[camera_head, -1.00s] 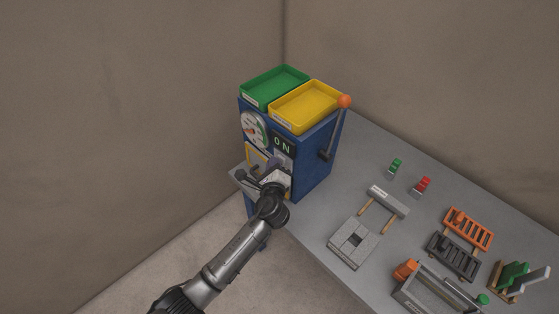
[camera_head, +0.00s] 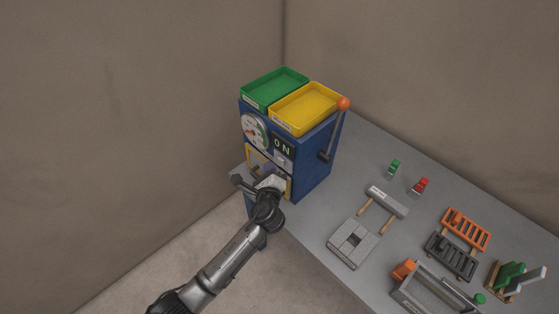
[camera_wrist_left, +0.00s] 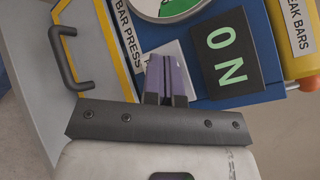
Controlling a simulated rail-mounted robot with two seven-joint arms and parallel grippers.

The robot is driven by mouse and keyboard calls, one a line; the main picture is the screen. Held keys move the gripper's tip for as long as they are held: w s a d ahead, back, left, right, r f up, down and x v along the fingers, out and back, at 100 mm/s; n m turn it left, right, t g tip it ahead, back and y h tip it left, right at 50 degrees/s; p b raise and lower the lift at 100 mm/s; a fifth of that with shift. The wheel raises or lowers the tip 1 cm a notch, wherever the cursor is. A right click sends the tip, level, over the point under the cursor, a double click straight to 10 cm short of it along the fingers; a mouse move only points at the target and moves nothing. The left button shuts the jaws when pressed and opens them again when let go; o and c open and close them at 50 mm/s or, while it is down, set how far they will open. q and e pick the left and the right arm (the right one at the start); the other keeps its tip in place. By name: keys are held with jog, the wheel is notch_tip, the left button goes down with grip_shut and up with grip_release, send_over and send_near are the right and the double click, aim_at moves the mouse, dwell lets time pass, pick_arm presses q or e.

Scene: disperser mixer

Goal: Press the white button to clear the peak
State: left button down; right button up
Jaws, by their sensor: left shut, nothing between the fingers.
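The blue machine (camera_head: 318,170) stands at the back left of the bench, with a dark display (camera_head: 283,146) reading "ON" in green. Below the display is a small pale plate (camera_head: 283,161), which seems to be the white button's place. In the left wrist view a white plate (camera_wrist_left: 183,50) lies beside the "ON" display (camera_wrist_left: 227,55), partly hidden by my fingers. My left gripper (camera_wrist_left: 166,62) is shut and empty, its fingertips in front of that plate; contact cannot be told. In the head view my left gripper (camera_head: 275,176) is just below the pale plate. My right gripper is not in view.
A round gauge (camera_head: 254,131), a yellow frame with a dark handle (camera_wrist_left: 72,45), and an orange-knobbed lever (camera_head: 343,104) are on the machine. Green (camera_head: 275,87) and yellow (camera_head: 307,108) trays top it. Several parts lie on the grey bench (camera_head: 335,205) to the right.

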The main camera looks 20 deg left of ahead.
pick_arm(q)
jog(key=shift+s+a+p, duration=0.3)
jog(key=shift+s+p, duration=0.15)
jog(key=shift+s, duration=0.35)
jog(key=shift+s+a+p, duration=0.35)
jog(key=shift+s+p, duration=0.05)
jog(key=shift+s, duration=0.35)
jog(key=shift+s+a+p, duration=0.3)
jog(key=shift+s+p, duration=0.15)
jog(key=shift+s, duration=0.35)
